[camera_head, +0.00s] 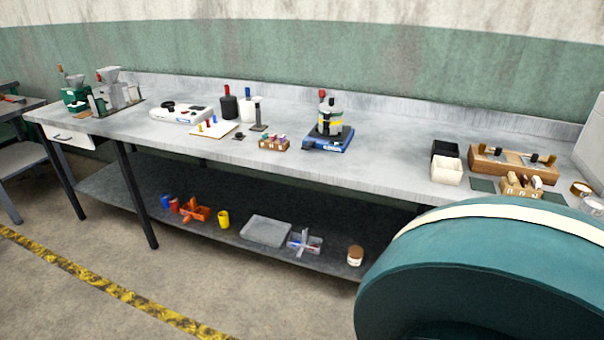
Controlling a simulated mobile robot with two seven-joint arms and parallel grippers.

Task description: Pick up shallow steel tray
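A shallow grey steel tray (266,231) lies flat on the lower shelf (130,192) under the long workbench, near the middle of the view. It looks empty. A yellow cup stands to its left and a clear divided holder sits close at its right. Neither of my grippers shows in the head view.
The shelf also holds an orange caddy (196,211), the yellow cup (223,219), the clear divided holder (304,242) and a brown jar (355,255). The bench top (370,168) overhangs the shelf. A large teal rounded body (470,275) blocks the lower right. Floor (270,305) in front is clear.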

